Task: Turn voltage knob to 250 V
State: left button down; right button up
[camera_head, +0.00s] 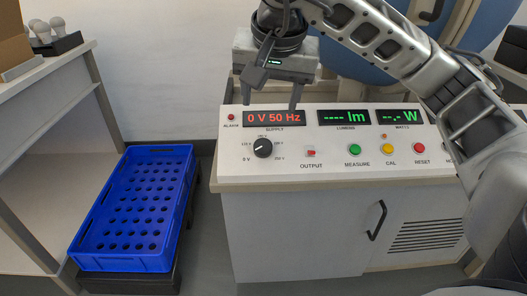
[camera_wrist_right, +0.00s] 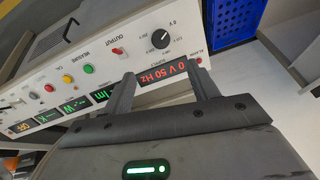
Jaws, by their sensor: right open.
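The black voltage knob (camera_head: 263,148) sits on the white sloped panel (camera_head: 300,180), below the red supply display (camera_head: 274,118) that reads 0 V 50 Hz. Voltage labels ring the knob. It also shows in the right wrist view (camera_wrist_right: 160,39), beyond the fingertips. My right gripper (camera_head: 271,106) is open and empty, above and behind the knob with its fingers pointing down near the display. In the right wrist view its two fingers (camera_wrist_right: 165,82) stand apart on either side of the supply display. Nothing touches the knob. My left gripper is not in view.
A red output switch (camera_head: 311,152) is right of the knob, then green, yellow and red buttons. Lumens (camera_head: 344,117) and watts displays show dashes. A blue crate with holes (camera_head: 85,243) stands at lower left, beside a table holding bulbs (camera_head: 42,33).

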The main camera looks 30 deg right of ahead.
aim_at(263, 147)
jog(key=b+x, duration=0.6)
jog(key=x, duration=0.9)
jog(key=shift+a+f, duration=0.1)
jog(key=shift+f, duration=0.15)
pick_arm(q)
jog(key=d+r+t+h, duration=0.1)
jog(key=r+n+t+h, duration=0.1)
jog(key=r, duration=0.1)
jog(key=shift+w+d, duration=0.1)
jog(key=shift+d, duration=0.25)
pick_arm(e)
jog(key=c, duration=1)
